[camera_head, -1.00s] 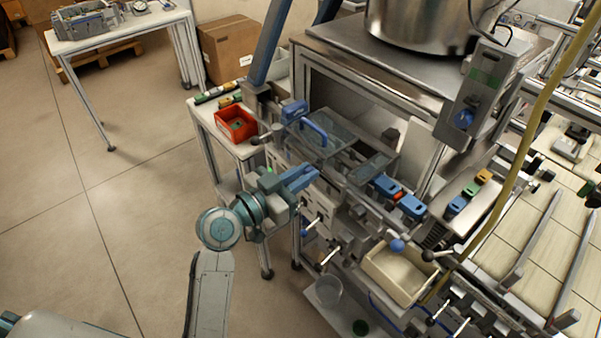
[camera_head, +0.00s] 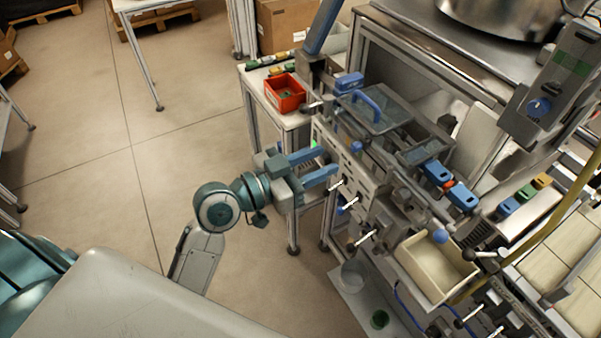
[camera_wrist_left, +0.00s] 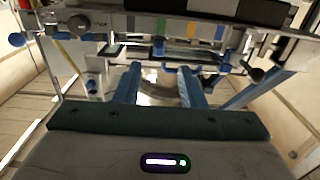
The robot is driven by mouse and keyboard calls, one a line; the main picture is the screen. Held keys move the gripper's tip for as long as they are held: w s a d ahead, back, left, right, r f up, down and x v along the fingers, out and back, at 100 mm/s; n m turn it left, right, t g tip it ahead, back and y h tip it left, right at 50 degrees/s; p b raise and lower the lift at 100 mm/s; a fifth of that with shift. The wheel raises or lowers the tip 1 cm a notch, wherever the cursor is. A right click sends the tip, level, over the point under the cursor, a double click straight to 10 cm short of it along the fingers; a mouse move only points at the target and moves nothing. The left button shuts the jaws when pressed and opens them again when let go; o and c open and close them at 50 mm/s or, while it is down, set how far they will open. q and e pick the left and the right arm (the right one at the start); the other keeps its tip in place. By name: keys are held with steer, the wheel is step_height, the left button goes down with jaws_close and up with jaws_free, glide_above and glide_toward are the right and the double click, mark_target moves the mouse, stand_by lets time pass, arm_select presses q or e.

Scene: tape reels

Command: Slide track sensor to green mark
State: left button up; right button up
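My left gripper (camera_head: 329,163) is open, its two blue fingers pointing at the front of the machine (camera_head: 352,172), with nothing seen between them. In the left wrist view the fingers (camera_wrist_left: 160,75) stand apart below a horizontal rail (camera_wrist_left: 195,45). A small dark-and-blue piece (camera_wrist_left: 158,46) on that rail may be the track sensor; I cannot be sure. A strip above it carries coloured patches, including a greenish one (camera_wrist_left: 168,27). A bright green spot (camera_head: 314,143) shows on the machine near the upper finger; whether it is the mark is unclear. My right gripper is out of view.
Levers with white rods (camera_head: 366,237) stick out from the machine front. A cream bin (camera_head: 434,268) and a clear cup (camera_head: 353,274) are at lower right. A red bin (camera_head: 285,93) stands on a side table. The floor left of the arm is clear.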

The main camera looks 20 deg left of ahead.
arm_select(q)
steer(key=shift+b+v, duration=0.45)
steer(key=shift+v, duration=1.35)
